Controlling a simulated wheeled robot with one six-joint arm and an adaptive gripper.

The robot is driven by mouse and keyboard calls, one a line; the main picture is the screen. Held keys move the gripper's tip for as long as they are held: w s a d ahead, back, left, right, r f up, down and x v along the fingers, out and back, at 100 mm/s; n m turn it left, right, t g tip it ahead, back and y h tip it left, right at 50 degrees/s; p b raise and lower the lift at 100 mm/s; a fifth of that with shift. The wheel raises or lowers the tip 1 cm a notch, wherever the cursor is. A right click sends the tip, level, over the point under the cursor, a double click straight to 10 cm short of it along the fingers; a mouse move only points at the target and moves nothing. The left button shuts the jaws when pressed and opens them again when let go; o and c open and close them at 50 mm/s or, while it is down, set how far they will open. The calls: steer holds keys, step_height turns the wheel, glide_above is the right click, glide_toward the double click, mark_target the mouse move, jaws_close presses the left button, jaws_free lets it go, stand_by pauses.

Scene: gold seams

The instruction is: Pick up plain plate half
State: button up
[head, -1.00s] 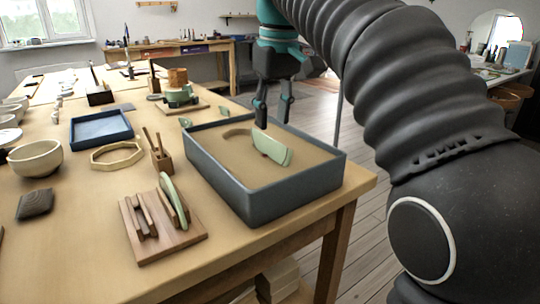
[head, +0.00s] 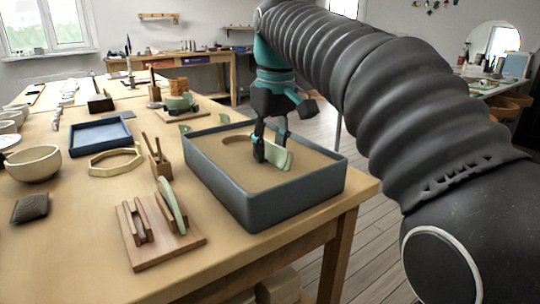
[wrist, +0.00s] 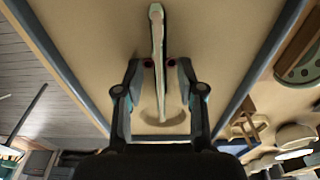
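A pale green plate half (head: 278,157) stands on edge in the sand of the blue-grey tray (head: 262,207). In the wrist view the plate half (wrist: 157,28) shows edge-on as a thin upright strip. My gripper (head: 271,145) is down in the tray at the plate half, pointing downward. In the wrist view my gripper (wrist: 159,66) is open, with one finger on each side of the plate half and a gap on both sides. Another pale green piece (head: 171,204) stands in a slotted wooden rack (head: 160,253) on the table.
A small wooden tool holder (head: 159,166), an octagonal frame (head: 116,159), a blue tray (head: 100,151) and a pale bowl (head: 34,163) stand to the left. The table's right edge runs just past the tray.

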steer(key=shift+f, duration=0.1)
steer(key=shift+c, duration=0.4)
jaws_close()
